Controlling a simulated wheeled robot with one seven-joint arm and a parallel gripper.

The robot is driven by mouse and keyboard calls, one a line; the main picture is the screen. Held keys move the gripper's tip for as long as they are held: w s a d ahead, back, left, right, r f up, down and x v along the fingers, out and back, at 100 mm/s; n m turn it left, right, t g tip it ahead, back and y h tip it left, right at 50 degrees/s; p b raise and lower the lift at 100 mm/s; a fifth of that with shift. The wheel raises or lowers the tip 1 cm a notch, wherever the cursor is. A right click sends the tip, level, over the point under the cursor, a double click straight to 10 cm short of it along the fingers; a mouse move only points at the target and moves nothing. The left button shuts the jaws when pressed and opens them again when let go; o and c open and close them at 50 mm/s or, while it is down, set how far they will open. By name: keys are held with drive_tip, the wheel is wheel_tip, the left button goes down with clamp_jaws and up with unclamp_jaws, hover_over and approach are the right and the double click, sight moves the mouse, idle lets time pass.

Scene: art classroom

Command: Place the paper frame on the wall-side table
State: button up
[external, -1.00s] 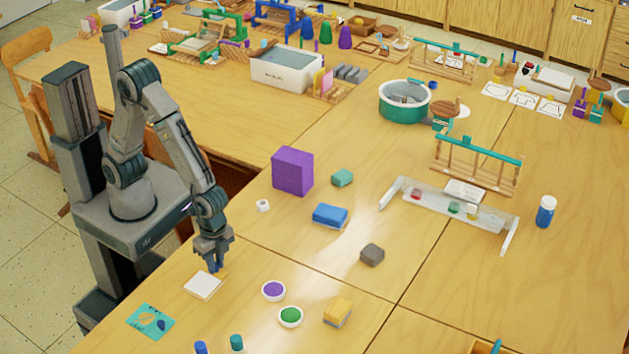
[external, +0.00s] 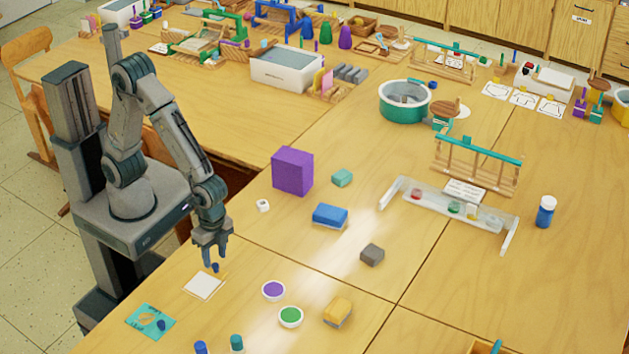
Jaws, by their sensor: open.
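A flat white square with a thin pale border (external: 203,286), which looks like the paper frame, lies on the near table beside my base. My gripper (external: 213,257) points down just above and behind its far edge. The fingers are apart and nothing shows held between them. A small dark blue piece (external: 215,267) shows below the fingers; I cannot tell whether it is part of a finger or lies on the table. Which table is the wall-side one is not clear; a table surface (external: 560,135) runs toward the wooden cabinets (external: 480,30).
A teal card (external: 150,321), a purple dish (external: 273,290) and a green dish (external: 290,316) lie near the white square. Bare tabletop (external: 440,300) lies at right.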

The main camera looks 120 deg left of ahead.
wheel_tip(320, 180, up, 8)
drive_tip(key=s+a+r+t, duration=0.1)
drive_tip(key=s+a+r, duration=0.1)
drive_tip(key=s, duration=0.3)
drive_tip(key=s+a+r+n, duration=0.1)
drive_tip(key=s+a+r, duration=0.1)
drive_tip(key=s, duration=0.3)
drive_tip(key=s+a+r+t+y, duration=0.1)
drive_tip(key=s+a+r, duration=0.1)
drive_tip(key=s, duration=0.4)
drive_tip(key=shift+a+r+n+t+p, duration=0.3)
drive_tip(key=shift+a+r+n+p, duration=0.1)
drive_tip(key=shift+a, duration=0.15)
